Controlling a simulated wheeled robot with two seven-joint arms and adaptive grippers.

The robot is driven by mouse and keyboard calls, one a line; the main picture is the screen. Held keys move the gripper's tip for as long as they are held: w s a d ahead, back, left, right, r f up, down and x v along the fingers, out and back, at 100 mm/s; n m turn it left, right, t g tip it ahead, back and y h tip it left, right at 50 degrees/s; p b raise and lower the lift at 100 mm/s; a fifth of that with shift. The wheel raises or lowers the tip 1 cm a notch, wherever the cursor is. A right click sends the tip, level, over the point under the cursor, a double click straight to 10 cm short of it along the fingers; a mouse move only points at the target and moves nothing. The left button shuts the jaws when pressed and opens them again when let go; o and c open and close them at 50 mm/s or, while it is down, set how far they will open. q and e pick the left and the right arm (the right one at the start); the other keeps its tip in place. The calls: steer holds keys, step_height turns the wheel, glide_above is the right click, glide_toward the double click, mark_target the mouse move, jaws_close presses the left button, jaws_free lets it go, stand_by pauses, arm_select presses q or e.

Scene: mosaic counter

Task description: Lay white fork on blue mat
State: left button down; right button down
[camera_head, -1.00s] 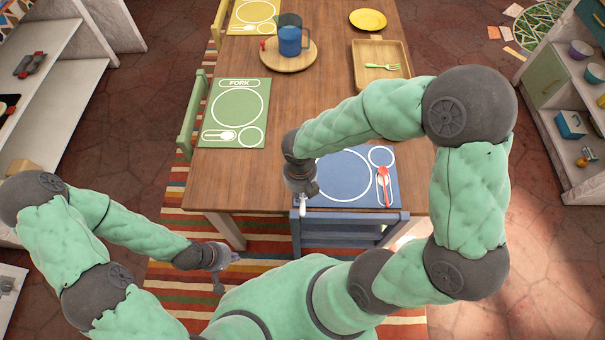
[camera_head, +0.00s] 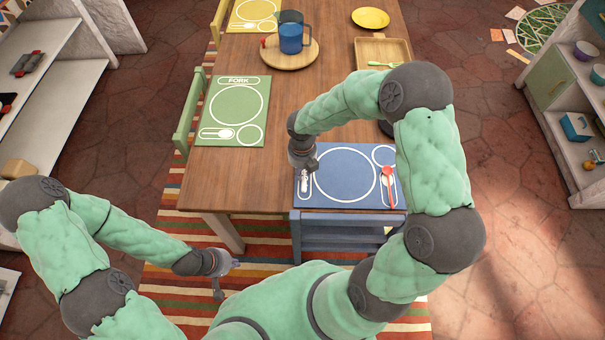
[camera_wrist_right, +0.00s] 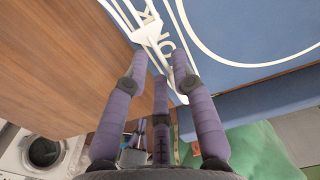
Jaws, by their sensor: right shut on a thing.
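The blue mat (camera_head: 335,192) lies at the near edge of the wooden table, with white plate and cutlery outlines. It also shows in the right wrist view (camera_wrist_right: 240,75). My right gripper (camera_head: 304,170) is over the mat's left part, shut on the white fork (camera_wrist_right: 148,30). In the wrist view the fork's head points away between my fingers (camera_wrist_right: 160,70), over the mat's left edge and printed letters. Whether the fork touches the mat is unclear. My left gripper (camera_head: 228,268) hangs low at left, off the table; its jaw state is unclear.
A red spoon (camera_head: 388,178) lies on the mat's right side. A wooden tray (camera_head: 400,46) with a green fork (camera_head: 384,64) is farther back. A green mat (camera_head: 255,110) lies at left. A blue chair (camera_head: 345,218) stands at the near edge. The table's middle is clear.

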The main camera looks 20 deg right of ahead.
steer(key=shift+f, duration=0.85)
steer(key=shift+f, duration=0.2)
steer(key=c, duration=1)
jaws_free()
step_height(320, 180, up, 12)
steer(key=p, duration=0.4)
steer(key=shift+r, duration=0.2)
